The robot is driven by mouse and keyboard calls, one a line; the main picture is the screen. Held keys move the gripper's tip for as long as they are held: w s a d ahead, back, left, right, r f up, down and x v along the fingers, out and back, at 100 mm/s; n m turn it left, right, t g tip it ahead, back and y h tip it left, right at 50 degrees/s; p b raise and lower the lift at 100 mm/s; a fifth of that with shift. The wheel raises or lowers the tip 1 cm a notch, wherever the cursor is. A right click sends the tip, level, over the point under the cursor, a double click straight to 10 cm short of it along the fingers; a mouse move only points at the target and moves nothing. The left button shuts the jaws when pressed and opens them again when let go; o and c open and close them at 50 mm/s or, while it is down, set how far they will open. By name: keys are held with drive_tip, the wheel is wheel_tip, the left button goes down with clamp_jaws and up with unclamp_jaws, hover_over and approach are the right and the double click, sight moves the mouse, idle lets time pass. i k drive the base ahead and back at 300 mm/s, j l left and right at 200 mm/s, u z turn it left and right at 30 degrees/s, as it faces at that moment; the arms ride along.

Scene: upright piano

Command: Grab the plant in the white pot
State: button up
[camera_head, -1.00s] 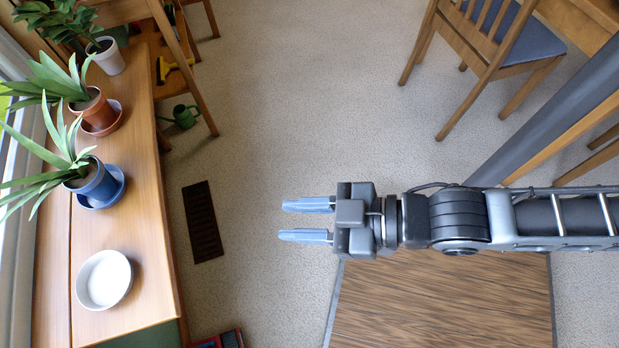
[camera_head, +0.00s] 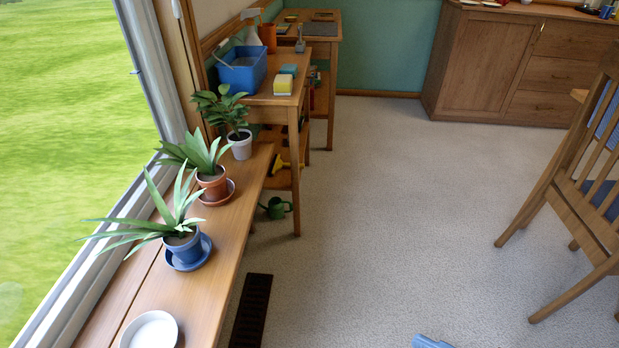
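The plant in the white pot (camera_head: 240,146) stands at the far end of the wooden sill shelf, with broad dark green leaves (camera_head: 220,108). Nearer on the shelf are a spiky plant in a terracotta pot (camera_head: 213,187) on a saucer and a spiky plant in a blue pot (camera_head: 184,247) on a blue saucer. Only a pale blue fingertip of my gripper (camera_head: 430,342) shows at the bottom edge, well apart from the plants over the carpet. The rest of the gripper is out of frame, so its opening is hidden.
An empty white bowl (camera_head: 150,331) sits on the near shelf (camera_head: 214,268). A wooden table with a blue bin (camera_head: 242,72) stands behind the white pot. A green watering can (camera_head: 275,208) is on the floor. A chair (camera_head: 580,190) stands right. The carpet between is clear.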

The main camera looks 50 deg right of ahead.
sight(242, 150)
drive_tip(key=i+l, duration=0.5)
drive_tip(key=l, duration=0.2)
drive_tip(key=i+l, duration=0.55)
drive_tip(key=l, duration=0.15)
drive_tip(key=k+z, duration=0.05)
